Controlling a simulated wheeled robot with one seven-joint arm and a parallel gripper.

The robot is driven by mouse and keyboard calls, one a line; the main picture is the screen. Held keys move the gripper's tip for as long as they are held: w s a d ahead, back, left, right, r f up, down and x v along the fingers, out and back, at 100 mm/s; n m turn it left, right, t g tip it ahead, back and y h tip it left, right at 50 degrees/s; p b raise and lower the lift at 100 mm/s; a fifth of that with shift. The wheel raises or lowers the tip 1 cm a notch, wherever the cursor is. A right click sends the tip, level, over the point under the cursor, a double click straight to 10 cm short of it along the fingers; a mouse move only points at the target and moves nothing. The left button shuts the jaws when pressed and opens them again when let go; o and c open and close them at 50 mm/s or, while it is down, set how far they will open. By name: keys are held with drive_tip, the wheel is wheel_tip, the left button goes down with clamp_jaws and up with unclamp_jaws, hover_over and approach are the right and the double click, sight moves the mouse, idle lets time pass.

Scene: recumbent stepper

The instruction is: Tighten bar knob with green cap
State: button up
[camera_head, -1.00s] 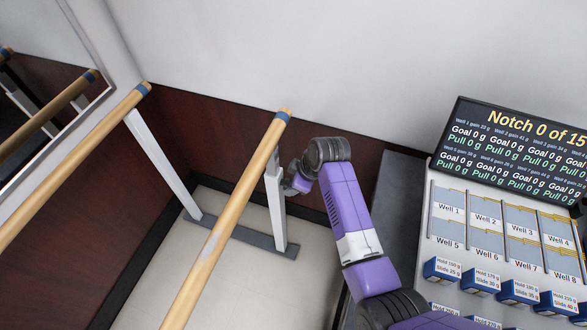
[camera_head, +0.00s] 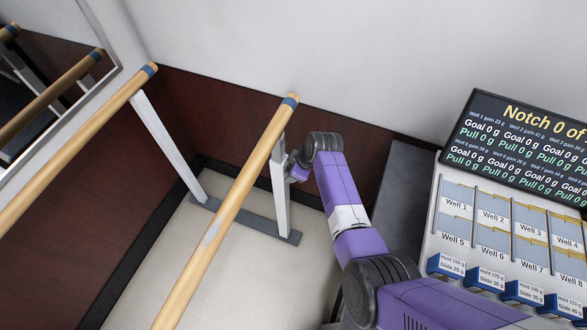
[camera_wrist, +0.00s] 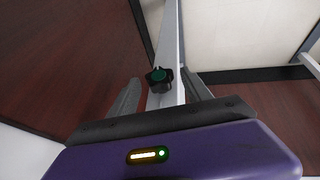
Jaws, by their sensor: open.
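In the wrist view a black lobed knob with a green cap (camera_wrist: 159,76) sits on the side of a pale upright post (camera_wrist: 167,32). My gripper (camera_wrist: 160,90) is open, with one dark finger to the left of the knob and one to the right. The knob lies between and slightly beyond the fingertips, and I see no contact. In the head view the post (camera_head: 281,190) stands under the far end of the right wooden bar (camera_head: 245,180). My arm reaches it from the right; the knob and fingers are hidden there.
A second wooden bar (camera_head: 75,140) runs at left, beside a mirror. The post's grey foot (camera_head: 255,224) lies on the pale floor. At right are a labelled well rack (camera_head: 455,210) and a dark screen (camera_head: 520,150). A dark red wall panel is behind.

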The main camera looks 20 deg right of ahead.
drive_tip(key=shift+c, duration=0.5)
clamp_jaws()
drive_tip(key=shift+w+d+g+b, duration=0.1)
drive_tip(key=shift+g+b, duration=0.2)
drive_tip(key=shift+b, duration=0.15)
drive_tip(key=y+b, duration=0.1)
drive_tip(key=g+b, duration=0.1)
drive_tip(key=shift+w+d+f+m+y+b, duration=0.2)
drive_tip(key=shift+m+y+b, duration=0.1)
drive_tip(key=shift+y, duration=0.1)
drive_tip(key=g+y+b, duration=0.1)
drive_tip(key=b, duration=0.2)
drive_tip(key=g+y+b, duration=0.1)
drive_tip(key=b, duration=0.2)
drive_tip(key=shift+w+d+f+m, duration=0.1)
drive_tip(key=shift+w+f+m, duration=0.05)
drive_tip(key=shift+m, duration=0.15)
drive_tip(key=g+y+b, duration=0.1)
drive_tip(key=b, duration=0.4)
drive_tip(key=g+y+b, duration=0.1)
drive_tip(key=y+b, duration=0.1)
drive_tip(key=b, duration=0.4)
drive_tip(key=shift+w+d+f+m+g, duration=0.2)
drive_tip(key=shift+m+g, duration=0.1)
drive_tip(key=shift+m, duration=0.1)
drive_tip(key=shift+b, duration=1.25)
drive_tip(key=shift+r+g+y+b, duration=0.3)
drive_tip(key=shift+g+y+b, duration=0.15)
drive_tip(key=shift+b, duration=0.7)
